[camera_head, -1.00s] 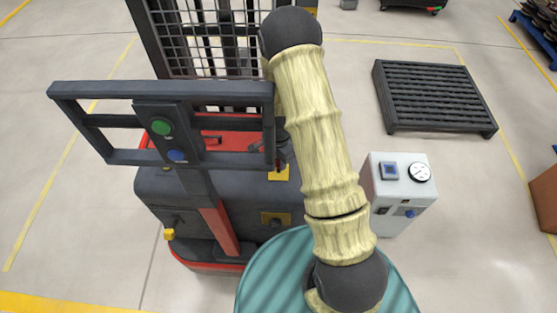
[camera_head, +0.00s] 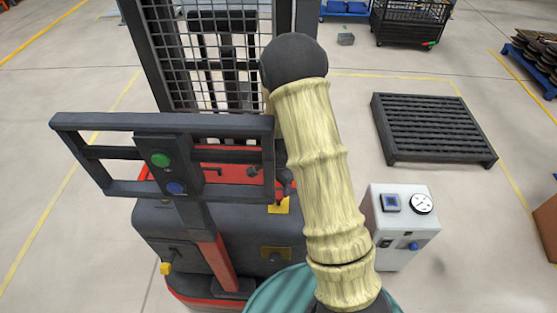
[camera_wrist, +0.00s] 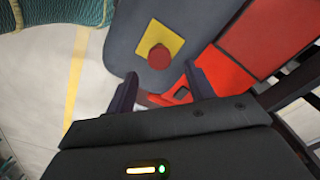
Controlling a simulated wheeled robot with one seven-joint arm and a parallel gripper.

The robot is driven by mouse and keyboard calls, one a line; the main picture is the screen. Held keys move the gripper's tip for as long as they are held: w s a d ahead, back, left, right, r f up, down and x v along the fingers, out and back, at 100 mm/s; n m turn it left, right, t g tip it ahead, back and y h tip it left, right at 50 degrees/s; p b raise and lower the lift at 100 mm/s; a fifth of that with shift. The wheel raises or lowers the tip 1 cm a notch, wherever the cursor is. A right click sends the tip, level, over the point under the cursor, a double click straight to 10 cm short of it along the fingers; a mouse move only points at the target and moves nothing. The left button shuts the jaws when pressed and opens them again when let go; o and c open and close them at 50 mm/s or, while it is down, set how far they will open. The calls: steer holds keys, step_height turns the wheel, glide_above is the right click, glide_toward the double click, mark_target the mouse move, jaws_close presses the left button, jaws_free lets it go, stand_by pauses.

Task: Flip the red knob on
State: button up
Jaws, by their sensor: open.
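The red knob (camera_wrist: 159,57) sits on a yellow square plate (camera_wrist: 172,45) on a dark grey panel, in the wrist view. My gripper (camera_wrist: 160,75) is open and empty, its two dark fingers pointing toward the knob, one on each side of it in the picture. A gap to the knob seems to remain, but its depth is hard to tell. In the head view the yellow plate (camera_head: 279,207) shows on top of the grey and red lift truck (camera_head: 205,222), close to my arm. My gripper is mostly hidden there behind my arm.
A dark frame with green (camera_head: 160,160) and blue (camera_head: 176,188) buttons rises from the truck on the left, near my arm. A white box with a gauge (camera_head: 421,204) stands to the right. A black pallet (camera_head: 432,128) lies behind it.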

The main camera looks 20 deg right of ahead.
mark_target(278, 195)
step_height(278, 195, up, 13)
steer(key=b, duration=0.1)
steer(key=shift+r+b, duration=0.15)
steer(key=shift+b, duration=0.25)
